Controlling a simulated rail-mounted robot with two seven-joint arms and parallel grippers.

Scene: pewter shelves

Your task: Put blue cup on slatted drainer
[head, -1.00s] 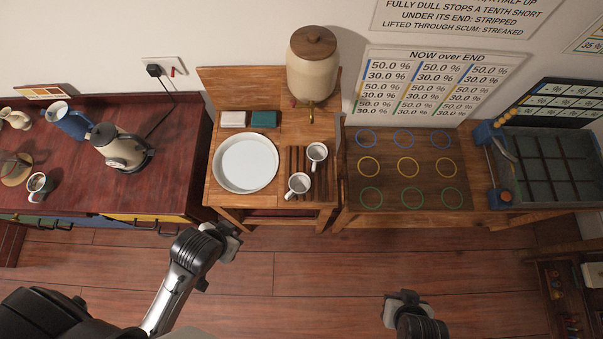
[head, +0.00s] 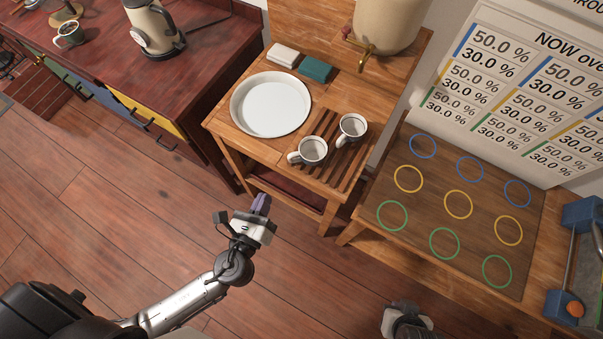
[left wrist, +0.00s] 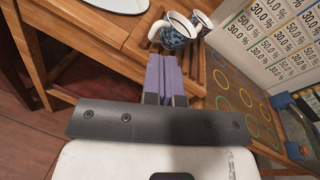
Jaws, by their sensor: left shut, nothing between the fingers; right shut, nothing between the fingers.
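Two cups stand upright on the slatted drainer (head: 344,172), handles to the left. The front-left cup (head: 311,151) shows a blue pattern on its side in the left wrist view (left wrist: 174,37). My right gripper (head: 404,308) is shut and empty at the bottom edge, fingers barely visible.
A white basin (head: 271,104) stands left of the drainer. A white block (head: 283,55), a teal block (head: 315,69) and a dispenser with a tap (head: 388,22) are behind. A ringed board (head: 455,195) is right; a red counter with a kettle (head: 150,27) and mug (head: 69,34) is left.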

